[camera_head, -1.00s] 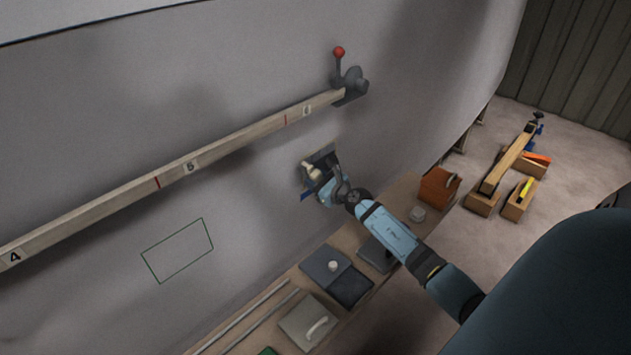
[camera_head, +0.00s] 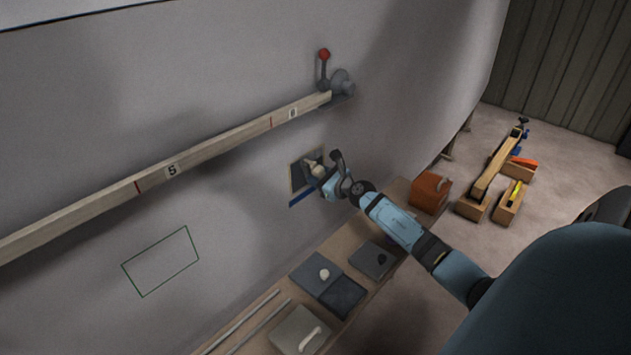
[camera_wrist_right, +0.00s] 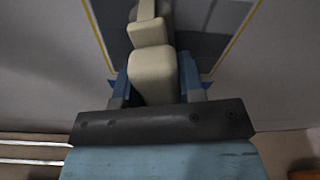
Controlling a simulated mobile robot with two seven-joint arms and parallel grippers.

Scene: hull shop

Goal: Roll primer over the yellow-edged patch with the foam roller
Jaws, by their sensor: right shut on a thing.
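The yellow-edged patch (camera_head: 297,181) is on the grey hull wall, below the right end of the wooden batten. It has a dark grey surface and a blue strip along its lower edge. My right gripper (camera_head: 325,180) is in front of its right side. It is shut on the pale handle of the foam roller (camera_head: 316,169). The wrist view shows the cream handle (camera_wrist_right: 153,75) between the blue fingers, pointing at the patch (camera_wrist_right: 213,48), with light and dark grey areas inside its yellow edges. The foam part is not clearly visible. My left gripper is not in view.
A wooden batten (camera_head: 217,145) crosses the hull above, ending at a clamp with a red knob (camera_head: 323,54). A green outline (camera_head: 160,262) is at lower left. Wooden boxes stand on the floor at right.

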